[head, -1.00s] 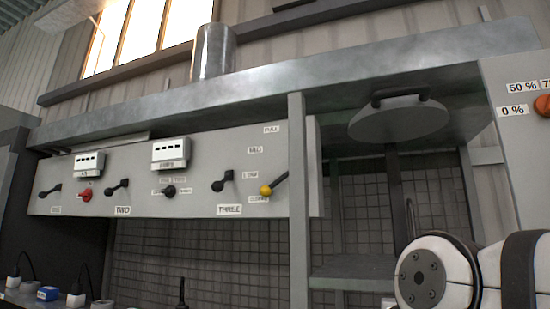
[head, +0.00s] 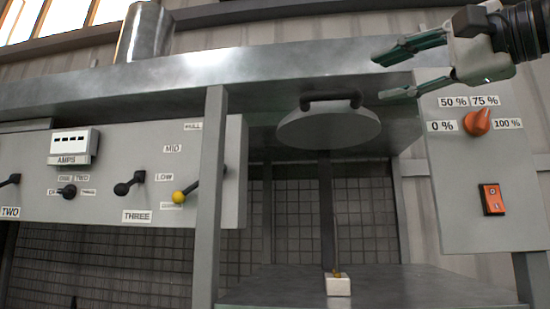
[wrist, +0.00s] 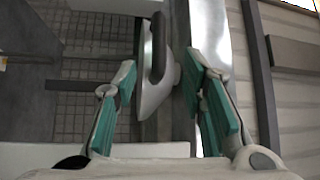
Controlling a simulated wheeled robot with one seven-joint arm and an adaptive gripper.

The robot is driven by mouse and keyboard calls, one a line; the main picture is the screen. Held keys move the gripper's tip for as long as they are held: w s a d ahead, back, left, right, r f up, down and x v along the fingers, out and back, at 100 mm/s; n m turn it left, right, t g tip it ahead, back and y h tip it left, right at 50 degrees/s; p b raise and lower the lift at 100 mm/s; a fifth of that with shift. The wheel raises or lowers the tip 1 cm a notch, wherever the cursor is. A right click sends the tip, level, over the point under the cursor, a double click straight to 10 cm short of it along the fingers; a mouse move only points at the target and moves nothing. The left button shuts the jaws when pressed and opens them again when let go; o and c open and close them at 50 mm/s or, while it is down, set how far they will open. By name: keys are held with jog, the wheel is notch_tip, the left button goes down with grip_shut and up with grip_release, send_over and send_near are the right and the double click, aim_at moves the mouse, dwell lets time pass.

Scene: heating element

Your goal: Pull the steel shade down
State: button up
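The steel shade (head: 330,128) is a grey round disc with a dark curved handle (head: 331,100) on top. It hangs under the metal hood's edge, above a dark vertical post. My gripper (head: 387,75) is open and empty, to the right of the shade and a little higher in the head view. In the wrist view the shade (wrist: 160,85) and its handle (wrist: 158,48) show ahead, between the open teal-padded fingers (wrist: 165,85). The fingers look apart from the shade; how far off it is I cannot tell exactly.
A right panel (head: 465,200) carries an orange knob (head: 478,122) and an orange switch (head: 492,199). A left panel has black levers and a yellow-tipped lever (head: 180,197). A grey upright (head: 209,190) stands left of the shade. A small white block (head: 338,284) sits on the shelf below.

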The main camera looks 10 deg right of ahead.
aim_at(338, 93)
jog(key=p+x, duration=0.1)
jog(key=x, duration=1.1)
jog(key=shift+w+a+f+p, duration=0.1)
jog(key=shift+f+p, duration=0.05)
jog(key=shift+p, duration=0.25)
grip_shut()
